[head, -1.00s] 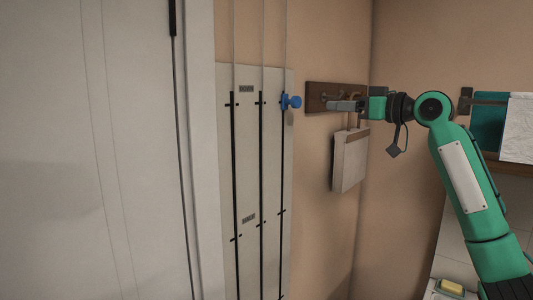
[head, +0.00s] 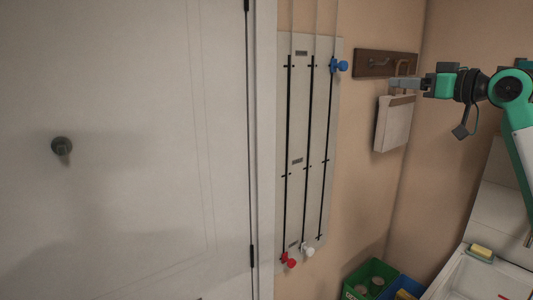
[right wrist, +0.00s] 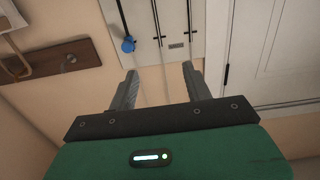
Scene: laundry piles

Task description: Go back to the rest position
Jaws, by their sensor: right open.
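My right gripper (head: 392,83) reaches in from the right in the head view, in front of the wooden hook rack (head: 372,63). In the right wrist view its two fingers (right wrist: 160,90) are spread apart with nothing between them. A light bag (head: 394,122) hangs on the wall below the rack, close to the gripper in the picture; I cannot tell whether they touch. The wall panel (head: 299,130) with vertical slots carries a blue knob (head: 339,66) high on the right, which also shows in the right wrist view (right wrist: 128,45). My left gripper is not in view.
A white door (head: 130,150) with a dark knob (head: 62,146) fills the left. A red knob (head: 289,261) and a white knob (head: 308,250) sit low on the panel. A green bin (head: 369,274), a blue bin (head: 402,287) and a white sink (head: 478,278) stand at lower right.

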